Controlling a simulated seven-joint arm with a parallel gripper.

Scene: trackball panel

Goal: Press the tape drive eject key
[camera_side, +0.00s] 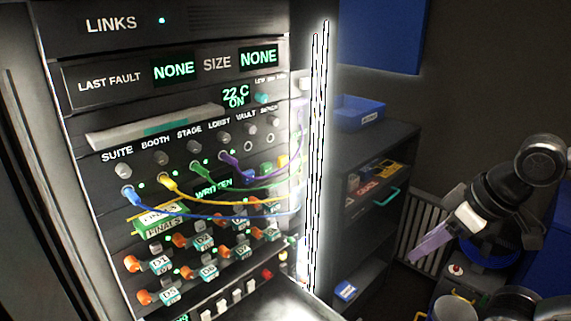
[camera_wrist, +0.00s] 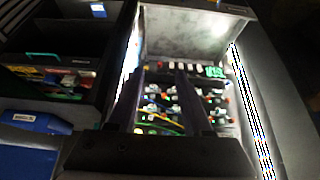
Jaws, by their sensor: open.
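The rack panel (camera_side: 90,190) fills the left of the side view. A green-labelled cartridge marked FINALES (camera_side: 157,217) protrudes from a slot in it, below a green WRITTEN display (camera_side: 213,187). I cannot tell which key is the tape drive eject key; the cables partly cover that row. My gripper (camera_side: 418,256) is at the right of the side view, well away from the rack. In the wrist view, my gripper (camera_wrist: 160,72) has two dark fingers apart with nothing held between them. The panel appears inverted beyond them, small and dark.
Blue, yellow, green and purple cables (camera_side: 235,205) hang across the panel. Orange-handled drives marked DX (camera_side: 203,243) fill rows below. A bright shelf (camera_side: 270,301) juts out beneath. A dark cabinet (camera_side: 375,150) with a blue tray (camera_side: 358,112) stands right of the rack. Open space separates it from my arm.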

